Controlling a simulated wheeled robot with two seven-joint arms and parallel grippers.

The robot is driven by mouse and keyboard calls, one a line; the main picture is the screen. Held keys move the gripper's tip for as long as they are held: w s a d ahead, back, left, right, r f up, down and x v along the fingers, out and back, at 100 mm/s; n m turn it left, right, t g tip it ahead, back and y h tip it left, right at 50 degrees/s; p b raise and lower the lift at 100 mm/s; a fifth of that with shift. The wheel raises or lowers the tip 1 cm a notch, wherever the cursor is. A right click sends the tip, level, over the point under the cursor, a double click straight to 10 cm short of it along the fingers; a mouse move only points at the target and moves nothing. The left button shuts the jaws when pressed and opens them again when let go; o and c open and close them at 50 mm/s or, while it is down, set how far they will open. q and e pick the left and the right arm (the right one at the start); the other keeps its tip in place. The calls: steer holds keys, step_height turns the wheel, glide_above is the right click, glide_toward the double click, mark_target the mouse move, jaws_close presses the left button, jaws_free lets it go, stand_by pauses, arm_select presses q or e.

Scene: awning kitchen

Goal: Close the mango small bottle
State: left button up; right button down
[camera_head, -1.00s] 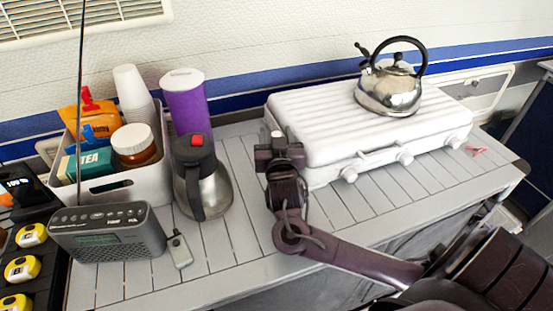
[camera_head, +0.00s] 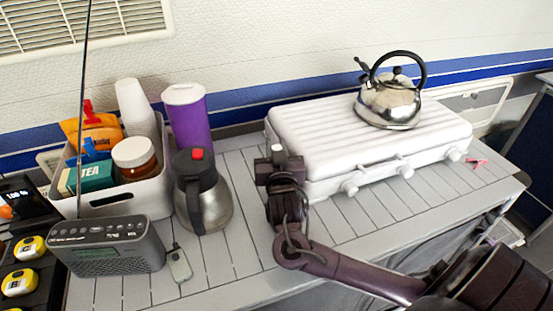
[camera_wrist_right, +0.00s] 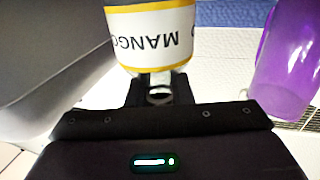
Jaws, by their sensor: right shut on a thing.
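The mango small bottle (camera_wrist_right: 150,35) shows in the right wrist view, upside down in the picture, with a white label with yellow bands reading MANGO. Its neck narrows toward my right gripper (camera_wrist_right: 159,92), which is shut on it near the top end. In the head view my right gripper (camera_head: 278,168) is over the slatted counter, just left of the white case. A small white piece at its tip looks like the bottle's cap; the rest of the bottle is hidden behind the gripper. Whether the cap is fully seated cannot be told. My left gripper is not in view.
A white ribbed case (camera_head: 340,135) bearing a kettle (camera_head: 388,105) is close on the right. A steel jug (camera_head: 210,205), purple cup (camera_head: 188,120) and crate (camera_head: 150,195) stand left. A grey radio (camera_head: 110,250) stands front left. Some slatted counter (camera_head: 235,260) is clear.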

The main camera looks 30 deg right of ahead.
step_height(320, 180, up, 20)
steer(key=p, duration=0.2)
stand_by(0.5)
